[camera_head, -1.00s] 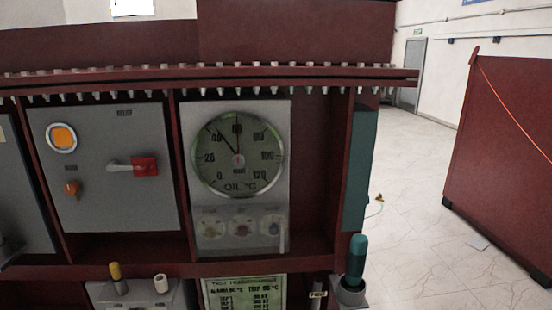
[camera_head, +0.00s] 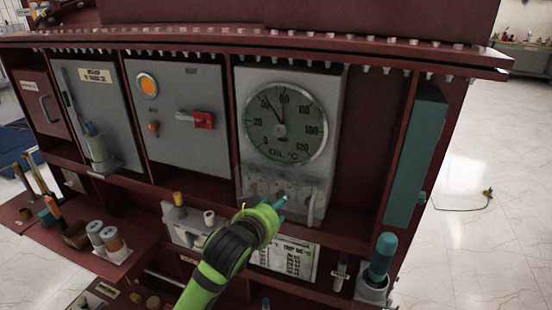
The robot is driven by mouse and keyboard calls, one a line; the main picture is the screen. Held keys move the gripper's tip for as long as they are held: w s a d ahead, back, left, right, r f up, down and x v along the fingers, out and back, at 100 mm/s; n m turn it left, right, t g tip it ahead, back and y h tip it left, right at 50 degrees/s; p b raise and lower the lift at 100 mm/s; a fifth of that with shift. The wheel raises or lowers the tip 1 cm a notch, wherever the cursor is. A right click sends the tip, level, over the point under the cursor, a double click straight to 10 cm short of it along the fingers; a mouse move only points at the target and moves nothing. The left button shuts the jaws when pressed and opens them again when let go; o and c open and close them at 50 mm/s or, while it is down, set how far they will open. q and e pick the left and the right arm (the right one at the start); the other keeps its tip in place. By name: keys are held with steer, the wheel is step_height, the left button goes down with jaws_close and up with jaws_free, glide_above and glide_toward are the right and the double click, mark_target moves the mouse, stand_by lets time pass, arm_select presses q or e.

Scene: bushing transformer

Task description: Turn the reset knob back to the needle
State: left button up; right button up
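The oil temperature dial (camera_head: 285,124) is a round grey gauge on a light grey panel. A dark needle (camera_head: 272,109) points up and left, between the 40 and 60 marks. A small round piece (camera_head: 280,130) sits at the dial's centre. Below the dial is a row of small round knobs (camera_head: 258,185), seen faintly, with a pale upright handle (camera_head: 313,209) at their right. I cannot tell which part is the reset knob. My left gripper (camera_head: 279,203), on a green and black arm, is just in front of the lower part of this panel. Its fingers are mostly hidden. My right gripper is not in view.
Left of the gauge is a panel with an orange lamp (camera_head: 148,86) and a red switch (camera_head: 203,120). A teal-handled tool (camera_head: 381,257) stands at the right in a holder. The shelf at the lower left holds several tools and cylinders. Open floor lies at the right.

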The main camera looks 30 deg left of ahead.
mark_target(279, 133)
arm_select(q)
step_height(279, 133, up, 16)
steer(key=a+n+t+y, duration=0.1)
steer(key=a+t, duration=0.1)
steer(key=t, duration=0.2)
steer(key=p+x, duration=0.3)
steer(key=x, duration=0.2)
steer(key=shift+w+r, duration=0.1)
steer(key=shift+w, duration=0.05)
steer(key=shift+w+a, duration=0.1)
steer(key=shift+w, duration=0.45)
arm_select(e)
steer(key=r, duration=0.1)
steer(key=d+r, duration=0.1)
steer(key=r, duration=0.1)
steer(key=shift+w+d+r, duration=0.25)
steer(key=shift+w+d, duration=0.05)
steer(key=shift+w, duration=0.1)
arm_select(q)
steer(key=shift+f, duration=0.2)
jaws_close()
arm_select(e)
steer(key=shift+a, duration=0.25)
